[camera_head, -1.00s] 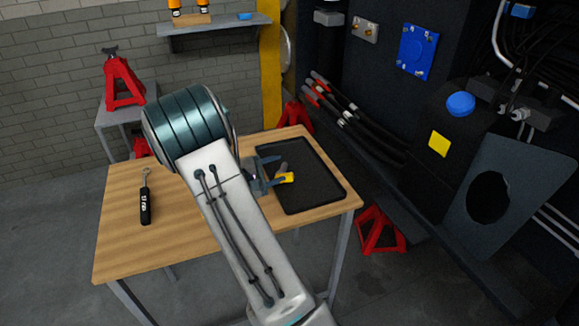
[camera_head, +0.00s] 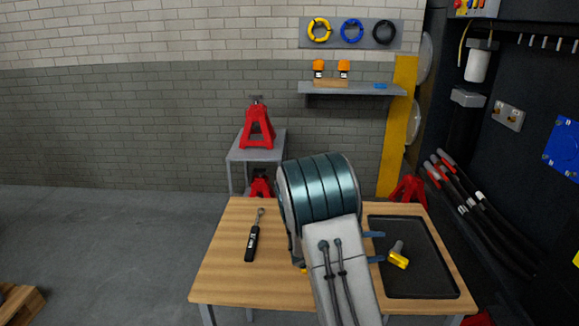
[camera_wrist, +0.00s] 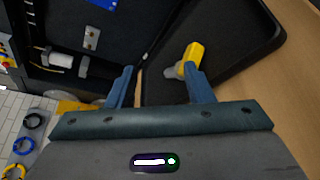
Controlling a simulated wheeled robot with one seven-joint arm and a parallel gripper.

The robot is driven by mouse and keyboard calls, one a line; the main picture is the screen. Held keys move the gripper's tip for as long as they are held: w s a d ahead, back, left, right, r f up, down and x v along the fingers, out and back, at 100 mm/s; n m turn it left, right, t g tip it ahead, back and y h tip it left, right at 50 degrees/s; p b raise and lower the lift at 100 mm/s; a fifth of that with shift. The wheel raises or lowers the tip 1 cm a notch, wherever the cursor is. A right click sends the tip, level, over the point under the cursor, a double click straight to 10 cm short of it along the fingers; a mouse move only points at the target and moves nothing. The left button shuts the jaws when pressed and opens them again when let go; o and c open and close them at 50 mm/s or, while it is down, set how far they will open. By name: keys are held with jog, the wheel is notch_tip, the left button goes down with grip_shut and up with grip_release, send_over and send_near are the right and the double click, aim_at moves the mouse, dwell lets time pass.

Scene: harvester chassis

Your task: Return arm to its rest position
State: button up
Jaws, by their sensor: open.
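My arm reaches over the wooden workbench (camera_head: 225,262), with its large teal-banded joint hiding the middle of the bench. My gripper (camera_head: 376,247) shows just right of the arm, over the left part of the black tray (camera_head: 425,283). In the wrist view my gripper (camera_wrist: 162,88) has its two blue fingers wide apart with nothing between them. A yellow-ended part with a grey tip (camera_head: 398,257) lies in the tray, close to the fingertips in the head view. It also shows beyond the right finger in the wrist view (camera_wrist: 193,56).
A black-handled wrench (camera_head: 253,240) lies on the bench left of my arm. A red jack stand (camera_head: 257,128) stands on a grey stand behind. A wall shelf (camera_head: 345,89) and dark chassis with red-tipped hoses (camera_head: 470,195) are at the back and right.

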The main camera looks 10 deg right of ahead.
jog(key=s+a+r+m+g+y+p, duration=0.1)
jog(key=s+a+r+m+y, duration=0.25)
jog(key=s, duration=0.25)
jog(key=s+a+r+m+g+y+p, duration=0.1)
jog(key=s+a+r+m+g+y, duration=0.2)
jog(key=s, duration=0.4)
jog(key=s+a+r+t+y+p, duration=0.1)
jog(key=s+a+r+t+y, duration=0.1)
jog(key=a, duration=0.5)
jog(key=s+a+r+m+t+y+p, duration=0.1)
jog(key=s+a+r+t+y, duration=0.2)
jog(key=s+a+r+y, duration=0.2)
jog(key=s+a+y, duration=0.1)
jog(key=s+y, duration=0.1)
jog(key=shift+s+a+r+p, duration=0.2)
jog(key=shift+s+a+p, duration=0.1)
jog(key=shift+a+p, duration=0.05)
jog(key=shift+c, duration=1.2)
jog(key=shift+d, duration=0.1)
